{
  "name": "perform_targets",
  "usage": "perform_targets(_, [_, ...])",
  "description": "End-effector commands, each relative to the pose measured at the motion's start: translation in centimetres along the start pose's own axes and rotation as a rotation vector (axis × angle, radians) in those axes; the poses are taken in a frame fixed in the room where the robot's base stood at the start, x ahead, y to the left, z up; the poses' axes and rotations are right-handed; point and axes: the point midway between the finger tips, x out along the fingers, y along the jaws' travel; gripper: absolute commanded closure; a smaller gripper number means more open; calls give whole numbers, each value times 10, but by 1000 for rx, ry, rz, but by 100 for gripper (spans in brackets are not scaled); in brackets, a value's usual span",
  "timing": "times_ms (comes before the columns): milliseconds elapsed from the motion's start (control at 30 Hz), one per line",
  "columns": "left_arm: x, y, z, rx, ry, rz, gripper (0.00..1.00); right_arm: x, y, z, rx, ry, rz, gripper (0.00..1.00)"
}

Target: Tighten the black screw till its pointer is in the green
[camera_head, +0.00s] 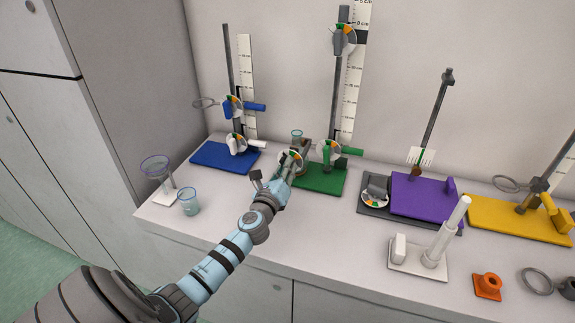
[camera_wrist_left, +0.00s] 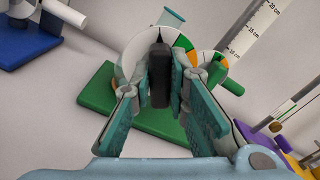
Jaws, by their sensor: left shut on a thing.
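The black screw (camera_wrist_left: 160,76) shows in the left wrist view as a dark upright bar in front of a round dial (camera_wrist_left: 133,50). My left gripper (camera_wrist_left: 160,88) is shut on the screw, one finger on each side. In the head view the left gripper (camera_head: 289,171) is at the dial (camera_head: 290,157), beside the green stand base (camera_head: 325,186), and hides the screw. My right gripper is not in view.
The green stand carries a second dial and green clamp (camera_head: 345,151), close to the gripper's right. A glass vessel (camera_head: 297,137) stands just behind. A blue stand base (camera_head: 222,157) is left, a purple base (camera_head: 420,193) right.

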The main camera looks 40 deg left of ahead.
Motion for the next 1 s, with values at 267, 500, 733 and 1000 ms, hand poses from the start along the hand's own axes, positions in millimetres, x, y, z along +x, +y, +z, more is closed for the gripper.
perform_targets(267, [0, 0, 0, 202, 2, 3, 100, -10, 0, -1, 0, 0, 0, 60])
perform_targets(500, [0, -1, 1, 316, 3, 3, 100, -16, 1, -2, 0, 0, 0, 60])
perform_targets(733, [0, 0, 0, 420, 2, 2, 100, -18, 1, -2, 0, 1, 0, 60])
perform_targets(1000, [0, 0, 0, 520, 2, 2, 74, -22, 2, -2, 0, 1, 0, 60])
